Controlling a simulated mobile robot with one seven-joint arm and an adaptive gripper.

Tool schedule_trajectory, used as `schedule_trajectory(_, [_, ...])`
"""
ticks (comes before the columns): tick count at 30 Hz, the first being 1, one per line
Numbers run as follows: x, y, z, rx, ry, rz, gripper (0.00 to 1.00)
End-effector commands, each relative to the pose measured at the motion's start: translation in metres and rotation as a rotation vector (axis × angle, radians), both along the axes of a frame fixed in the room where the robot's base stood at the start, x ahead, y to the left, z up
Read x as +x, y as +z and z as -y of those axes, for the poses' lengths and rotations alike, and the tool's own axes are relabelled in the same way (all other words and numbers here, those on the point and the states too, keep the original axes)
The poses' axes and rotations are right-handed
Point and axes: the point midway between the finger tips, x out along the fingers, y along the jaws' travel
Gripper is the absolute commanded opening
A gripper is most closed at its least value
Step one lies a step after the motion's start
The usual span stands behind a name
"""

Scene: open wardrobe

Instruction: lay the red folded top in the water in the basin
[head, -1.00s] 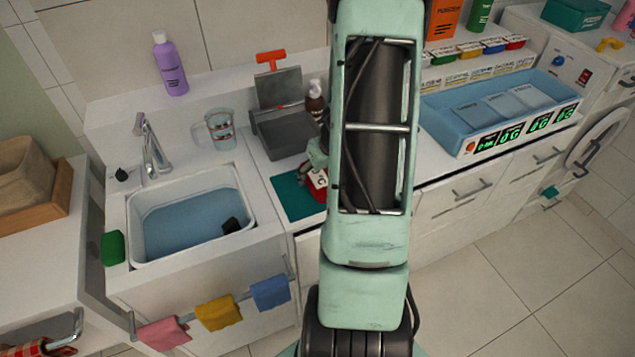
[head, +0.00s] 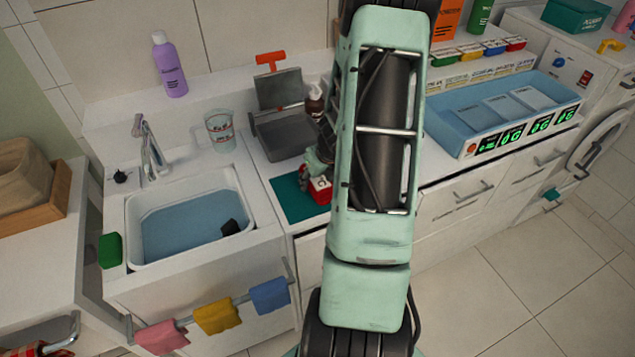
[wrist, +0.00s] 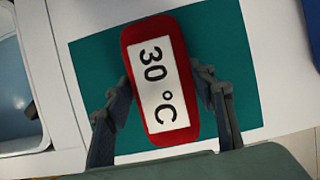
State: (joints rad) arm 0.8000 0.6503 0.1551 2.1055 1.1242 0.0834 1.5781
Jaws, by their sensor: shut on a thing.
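The red folded top (head: 319,194) bears a white label reading "30 °C". It also fills the middle of the wrist view (wrist: 133,48). My gripper (wrist: 167,103) is shut on it, one finger at each long side. It is over the teal mat (wrist: 95,55); I cannot tell whether it touches the mat. In the head view my gripper (head: 316,172) is partly hidden by my arm. The white basin (head: 192,254) is to the left and holds blue water (head: 185,220) with a small dark object at its right side.
A tap (head: 150,150) stands behind the basin. A green sponge (head: 110,250) lies at its left. A clear jug (head: 220,130) and a grey container (head: 280,135) stand behind. Cloths hang on the front rail (head: 238,299). A blue tray (head: 455,130) is to the right.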

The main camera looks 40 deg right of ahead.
Motion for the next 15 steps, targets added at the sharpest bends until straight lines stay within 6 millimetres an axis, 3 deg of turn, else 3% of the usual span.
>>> schedule_trajectory(8, [0.0, 0.002, 0.0, -0.001, 0.001, 0.0, 0.22])
schedule_trajectory(15, [0.0, 0.023, 0.0, -0.003, 0.002, -0.001, 0.22])
